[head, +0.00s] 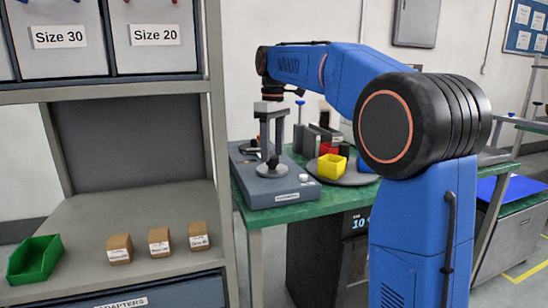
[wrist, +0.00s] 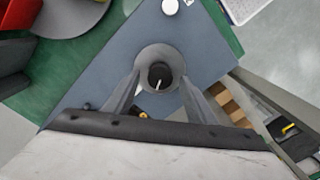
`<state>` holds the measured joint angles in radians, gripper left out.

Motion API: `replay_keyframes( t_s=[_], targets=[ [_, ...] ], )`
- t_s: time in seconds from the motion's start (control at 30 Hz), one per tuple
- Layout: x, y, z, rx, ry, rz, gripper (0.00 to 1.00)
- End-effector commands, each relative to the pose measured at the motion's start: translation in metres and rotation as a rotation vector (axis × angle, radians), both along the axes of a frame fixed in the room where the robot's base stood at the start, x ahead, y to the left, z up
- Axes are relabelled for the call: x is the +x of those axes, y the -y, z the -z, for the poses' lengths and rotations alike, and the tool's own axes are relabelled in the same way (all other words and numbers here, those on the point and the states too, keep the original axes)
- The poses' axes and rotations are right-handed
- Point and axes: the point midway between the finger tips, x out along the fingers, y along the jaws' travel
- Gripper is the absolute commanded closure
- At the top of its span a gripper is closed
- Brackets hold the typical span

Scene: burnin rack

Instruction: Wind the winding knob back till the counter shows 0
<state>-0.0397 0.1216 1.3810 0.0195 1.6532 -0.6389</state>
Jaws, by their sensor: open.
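The winding knob (wrist: 160,76) is a dark round knob with a white pointer line, set in a grey round dial on a blue-grey box (head: 255,185). The knob also shows in the head view (head: 272,161). My gripper (wrist: 160,82) points down at the knob with its fingers apart, one on each side of it in the wrist view. My gripper also shows in the head view (head: 272,148); I cannot tell whether the fingers touch the knob. A lit display (head: 360,223) on the dark cabinet under the bench reads about 10; I cannot tell if it is the counter.
The box stands on a green bench (head: 250,211). A white button (head: 304,178) is on the box near the knob. A yellow bin (head: 332,167) and a red bin sit on a grey round tray to the right. A shelf (head: 190,262) with small boxes and a green bin stands left.

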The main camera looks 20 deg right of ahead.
Motion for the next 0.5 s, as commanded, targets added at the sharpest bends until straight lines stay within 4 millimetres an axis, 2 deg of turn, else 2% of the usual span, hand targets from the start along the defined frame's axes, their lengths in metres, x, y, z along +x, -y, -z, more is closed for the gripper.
replay_keyframes(
  t_s=[0.2, 0.5],
  targets=[
    [0.009, 0.002, 0.015, 0.0, 0.0, 0.0, 0.49],
    [0.01, 0.002, 0.016, 0.0, 0.0, 0.0, 0.49]
  ],
)
